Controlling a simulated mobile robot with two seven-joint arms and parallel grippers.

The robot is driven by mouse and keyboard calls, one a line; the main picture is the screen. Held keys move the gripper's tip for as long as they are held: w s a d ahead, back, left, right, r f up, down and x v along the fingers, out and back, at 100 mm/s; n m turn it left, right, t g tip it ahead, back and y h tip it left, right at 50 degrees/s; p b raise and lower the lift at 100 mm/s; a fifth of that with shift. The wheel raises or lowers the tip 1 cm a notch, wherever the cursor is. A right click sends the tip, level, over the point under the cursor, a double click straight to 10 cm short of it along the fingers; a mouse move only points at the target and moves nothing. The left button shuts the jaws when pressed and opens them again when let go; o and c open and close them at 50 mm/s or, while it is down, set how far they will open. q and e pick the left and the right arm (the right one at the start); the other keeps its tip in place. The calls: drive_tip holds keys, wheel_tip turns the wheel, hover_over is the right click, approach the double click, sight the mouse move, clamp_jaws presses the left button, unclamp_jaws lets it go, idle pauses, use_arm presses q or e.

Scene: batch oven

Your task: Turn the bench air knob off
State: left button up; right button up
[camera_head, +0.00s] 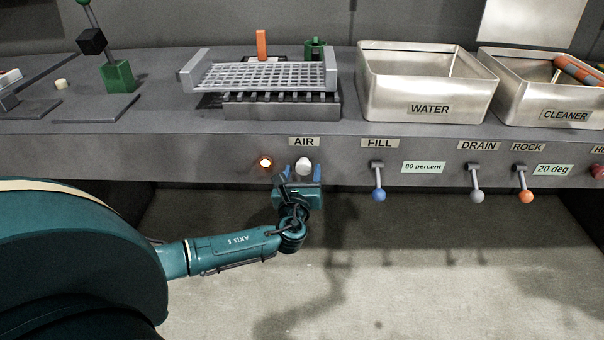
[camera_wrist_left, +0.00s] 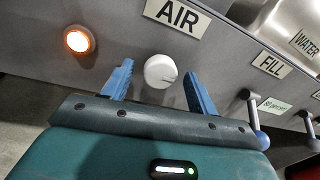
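The air knob (camera_head: 303,165) is a round white knob on the bench's front panel, under the AIR label (camera_head: 304,142). A lit orange lamp (camera_head: 265,163) sits left of the knob. My left gripper (camera_head: 297,176) is just below and in front of the knob. Its blue fingers (camera_wrist_left: 159,84) are open, one on each side of the knob, with gaps between them and it. My right gripper is out of view.
Fill (camera_head: 378,181), drain (camera_head: 477,183) and rock (camera_head: 524,184) levers hang from the panel to the right. Water (camera_head: 428,90) and cleaner (camera_head: 540,100) tanks and a mesh tray (camera_head: 262,76) stand on the bench. The floor (camera_head: 430,270) below is clear.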

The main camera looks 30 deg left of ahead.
use_arm(q)
drive_tip(key=c, duration=1)
drive_tip(key=shift+o, duration=0.2)
